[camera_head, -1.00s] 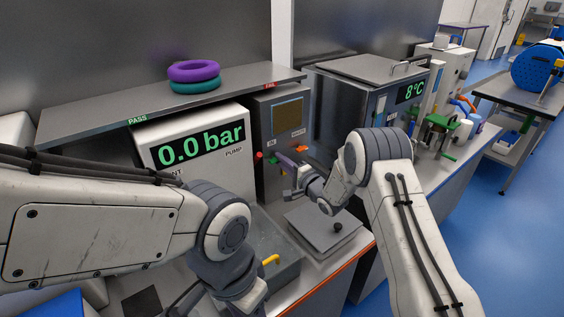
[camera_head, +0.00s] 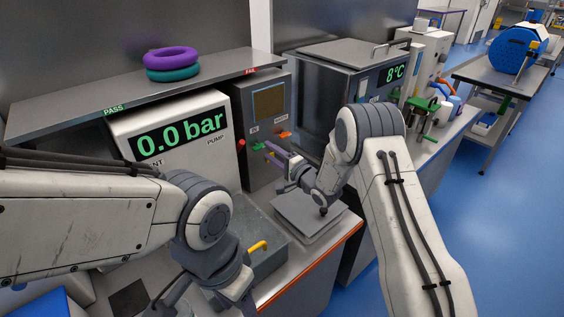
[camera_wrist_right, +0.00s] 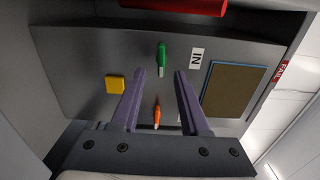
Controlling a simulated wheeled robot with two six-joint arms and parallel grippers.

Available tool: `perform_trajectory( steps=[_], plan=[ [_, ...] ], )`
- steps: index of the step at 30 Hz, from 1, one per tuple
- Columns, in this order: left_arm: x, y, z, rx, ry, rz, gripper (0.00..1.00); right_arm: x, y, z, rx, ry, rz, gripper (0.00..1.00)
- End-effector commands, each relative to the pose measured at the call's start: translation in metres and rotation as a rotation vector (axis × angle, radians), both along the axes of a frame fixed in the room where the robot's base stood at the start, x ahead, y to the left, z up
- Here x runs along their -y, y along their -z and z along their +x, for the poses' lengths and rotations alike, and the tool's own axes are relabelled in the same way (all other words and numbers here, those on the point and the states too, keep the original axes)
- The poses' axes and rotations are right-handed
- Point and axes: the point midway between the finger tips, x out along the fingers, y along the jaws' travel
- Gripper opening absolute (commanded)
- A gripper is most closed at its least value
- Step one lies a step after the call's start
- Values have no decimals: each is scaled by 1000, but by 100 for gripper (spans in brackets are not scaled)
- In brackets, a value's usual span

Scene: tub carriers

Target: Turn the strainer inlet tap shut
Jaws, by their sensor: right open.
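The strainer panel (camera_head: 258,112) is a grey upright box. Its green tap (camera_head: 258,147) and orange tap (camera_head: 285,134) are on the front. In the right wrist view the green tap (camera_wrist_right: 162,56) stands beside the IN label (camera_wrist_right: 197,58), its handle lengthwise up the picture. The orange tap (camera_wrist_right: 156,116) shows between my fingers. My right gripper (camera_head: 271,152) is open with nothing between its purple fingers. Its fingertips (camera_wrist_right: 160,72) appear just short of the green tap; contact cannot be told. My left arm is in front at left, with its gripper out of view.
A yellow square (camera_wrist_right: 115,84) and a red part (camera_wrist_right: 180,4) are also on the panel. A shelf (camera_head: 60,118) with purple and teal rings runs above. A pump display (camera_head: 180,136) reads 0.0 bar. A grey plate (camera_head: 305,220) lies below my right gripper.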

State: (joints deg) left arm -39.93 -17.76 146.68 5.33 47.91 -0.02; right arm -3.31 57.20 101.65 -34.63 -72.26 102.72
Motion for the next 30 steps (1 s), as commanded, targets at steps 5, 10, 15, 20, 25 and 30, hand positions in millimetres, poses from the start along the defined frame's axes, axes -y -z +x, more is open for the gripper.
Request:
perform_trajectory(
  steps=[5, 10, 15, 20, 25, 30],
  plan=[
    [0, 11, 0, 0, 0, 0, 50, 23, 2, -30, -1, 3, 0, 45],
    [0, 15, 0, 0, 0, 0, 50, 37, 2, -50, -2, 2, 0, 45],
    [0, 16, 0, 0, 0, 0, 50, 42, 1, -58, -1, 0, -1, 45],
    [0, 15, 0, 0, 0, 0, 50, 42, 0, -58, -1, 0, -1, 45],
    [0, 15, 0, 0, 0, 0, 50, 41, 0, -58, 0, 1, -11, 45],
    [0, 15, 0, 0, 0, 0, 50, 23, -8, -60, -3, 14, -202, 45]
  ],
)
